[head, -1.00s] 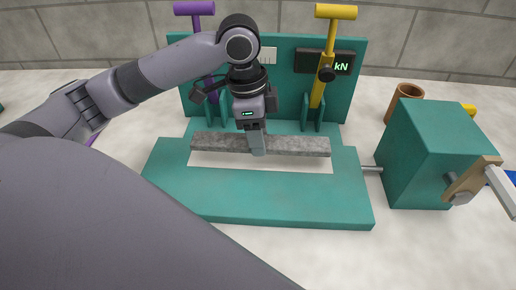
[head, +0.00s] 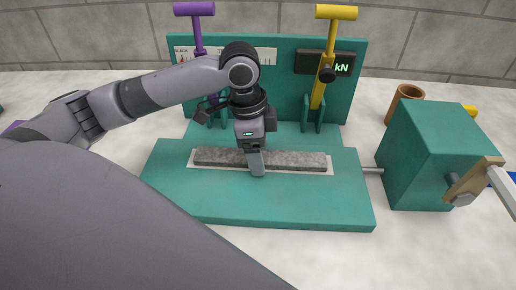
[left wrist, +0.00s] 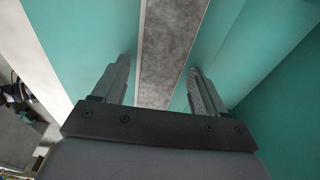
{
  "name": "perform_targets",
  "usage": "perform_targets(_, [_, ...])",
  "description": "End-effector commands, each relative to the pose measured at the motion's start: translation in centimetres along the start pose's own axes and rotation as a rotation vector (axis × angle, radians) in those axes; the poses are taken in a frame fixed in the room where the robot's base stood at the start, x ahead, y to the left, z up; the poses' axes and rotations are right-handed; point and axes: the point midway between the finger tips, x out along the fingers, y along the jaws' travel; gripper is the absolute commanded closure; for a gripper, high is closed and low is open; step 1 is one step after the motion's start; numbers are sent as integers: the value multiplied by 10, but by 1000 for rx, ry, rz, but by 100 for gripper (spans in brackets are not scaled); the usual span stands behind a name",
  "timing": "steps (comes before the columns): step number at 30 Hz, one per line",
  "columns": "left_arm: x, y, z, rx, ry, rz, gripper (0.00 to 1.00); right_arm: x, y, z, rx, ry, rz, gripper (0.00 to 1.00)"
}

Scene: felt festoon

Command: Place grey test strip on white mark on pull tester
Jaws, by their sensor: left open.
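The grey test strip (head: 300,161) lies flat along the white mark (head: 328,172) on the green pull tester (head: 180,198). A white border of the mark shows along the strip's front edge and at both ends. My left gripper (head: 256,166) is directly over the middle of the strip. In the left wrist view its two fingers stand on either side of the strip (left wrist: 170,50), with a gap between each finger and the strip, so it is open. Thin white lines of the mark show along the strip there. My right gripper is not in view.
A purple lever (head: 196,30) and a yellow lever (head: 323,70) stand at the tester's back panel, beside a kN display (head: 308,62). A green box (head: 425,150) with a wooden-handled crank (head: 470,183) is at the right. A brown cup (head: 404,98) stands behind it.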

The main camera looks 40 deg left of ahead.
Motion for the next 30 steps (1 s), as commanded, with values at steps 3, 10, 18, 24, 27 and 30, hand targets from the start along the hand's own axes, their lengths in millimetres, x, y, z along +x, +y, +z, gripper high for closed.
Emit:
perform_targets(3, [-5, 0, -1, 1, 2, -2, 28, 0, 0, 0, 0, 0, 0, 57])
perform_targets(10, [-48, -1, -1, 0, 3, -4, 28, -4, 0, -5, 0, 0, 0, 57])
perform_targets(18, [-102, 0, -1, 0, 3, -3, 28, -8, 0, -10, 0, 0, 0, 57])
perform_targets(24, [-120, 0, -1, 0, 0, 0, 28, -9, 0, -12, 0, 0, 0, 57])
perform_targets(27, [-123, 0, -1, 0, 1, 1, 28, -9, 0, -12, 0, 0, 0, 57])
perform_targets(30, [-123, 0, -1, -1, 0, 1, 28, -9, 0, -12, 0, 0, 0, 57])
